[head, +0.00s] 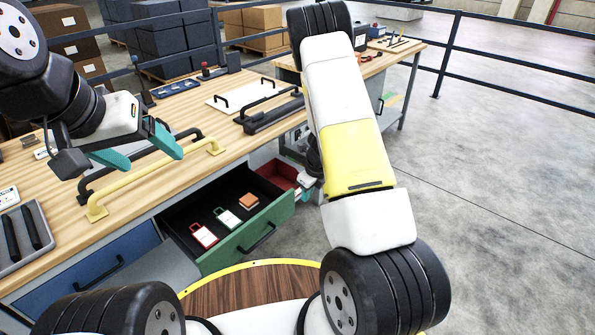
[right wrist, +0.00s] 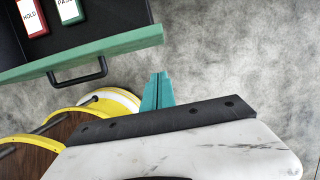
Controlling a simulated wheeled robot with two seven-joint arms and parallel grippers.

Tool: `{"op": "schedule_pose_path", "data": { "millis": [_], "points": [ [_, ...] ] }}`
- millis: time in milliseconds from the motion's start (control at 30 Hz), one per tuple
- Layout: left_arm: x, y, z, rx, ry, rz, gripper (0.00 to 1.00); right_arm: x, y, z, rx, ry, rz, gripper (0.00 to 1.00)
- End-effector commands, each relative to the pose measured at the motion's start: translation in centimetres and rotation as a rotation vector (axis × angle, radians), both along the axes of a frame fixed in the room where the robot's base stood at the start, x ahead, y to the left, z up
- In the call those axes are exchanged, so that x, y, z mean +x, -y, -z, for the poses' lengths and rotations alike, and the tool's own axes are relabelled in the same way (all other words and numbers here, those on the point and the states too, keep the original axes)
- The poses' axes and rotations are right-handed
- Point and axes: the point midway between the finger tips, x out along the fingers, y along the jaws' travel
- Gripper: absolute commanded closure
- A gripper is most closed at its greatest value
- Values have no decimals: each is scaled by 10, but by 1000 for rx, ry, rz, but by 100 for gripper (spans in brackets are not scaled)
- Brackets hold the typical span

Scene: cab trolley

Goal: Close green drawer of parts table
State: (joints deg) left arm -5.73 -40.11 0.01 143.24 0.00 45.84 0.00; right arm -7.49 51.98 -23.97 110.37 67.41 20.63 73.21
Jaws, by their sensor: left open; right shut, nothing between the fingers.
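The green drawer (head: 262,236) of the parts table (head: 140,195) stands open, its front pulled out towards me. Inside its dark tray lie a red tag, a green tag and an orange-brown block. Its dark bar handle (head: 257,238) is on the front face. In the right wrist view the green front (right wrist: 85,52) and handle (right wrist: 77,75) are at upper left. My left gripper (head: 140,150) is open and empty above the tabletop.
A red drawer (head: 278,172) also stands open farther along the table, partly behind my right arm. A blue drawer (head: 90,272) is shut at left. Yellow and black bar handles and a grey tray (head: 28,240) lie on the tabletop. The floor at right is clear.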

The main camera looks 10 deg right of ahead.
Motion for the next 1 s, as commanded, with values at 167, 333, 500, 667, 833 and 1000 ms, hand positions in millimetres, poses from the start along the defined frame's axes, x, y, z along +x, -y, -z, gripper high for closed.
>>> {"op": "schedule_pose_path", "data": {
  "millis": [167,333,500,667,833,1000],
  "points": [
    [0,0,0,0,0,0,24,6,-5,38,1,-3,0,100],
    [0,0,0,0,0,0,24,29,-22,35,-2,2,-7,100],
    [0,0,0,0,0,0,24,38,-28,35,-1,2,-3,100],
    [0,0,0,0,0,0,24,40,-29,35,-1,2,-2,100],
    [0,0,0,0,0,0,24,40,-29,35,0,1,-2,100],
    [0,0,0,0,0,0,24,40,-29,35,0,1,-2,100]
  ]
}}
